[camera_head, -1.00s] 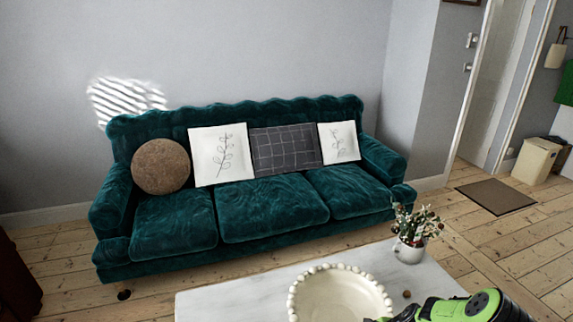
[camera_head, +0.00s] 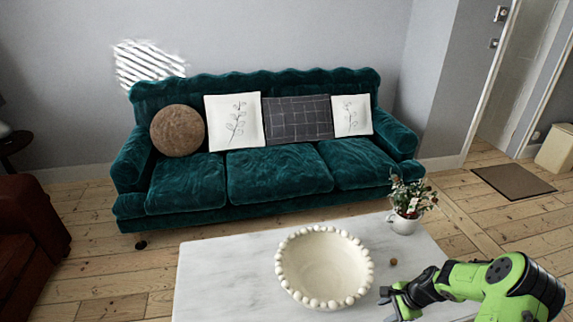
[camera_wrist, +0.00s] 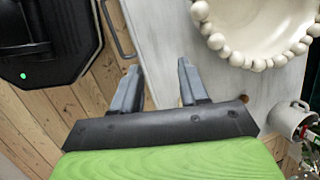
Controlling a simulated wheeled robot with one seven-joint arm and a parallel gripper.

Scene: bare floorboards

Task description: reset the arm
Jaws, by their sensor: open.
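My green arm reaches in from the lower right in the head view. My gripper (camera_head: 392,300) is over the right front part of the pale marble-topped table (camera_head: 215,270), to the right of the bowl. In the wrist view my gripper (camera_wrist: 158,85) shows two grey fingers spread apart with nothing between them. The table top and floorboards lie below the fingers. The cream bowl (camera_head: 325,265) with a beaded rim looks empty and shows at the top right of the wrist view (camera_wrist: 262,30).
A white cup of flowers (camera_head: 405,222) stands at the table's back right corner. A small brown ball (camera_head: 393,262) lies between bowl and arm. A teal sofa (camera_head: 280,180) with several cushions stands behind. A red-brown armchair (camera_head: 30,235) is at left. Floor right of the table is clear.

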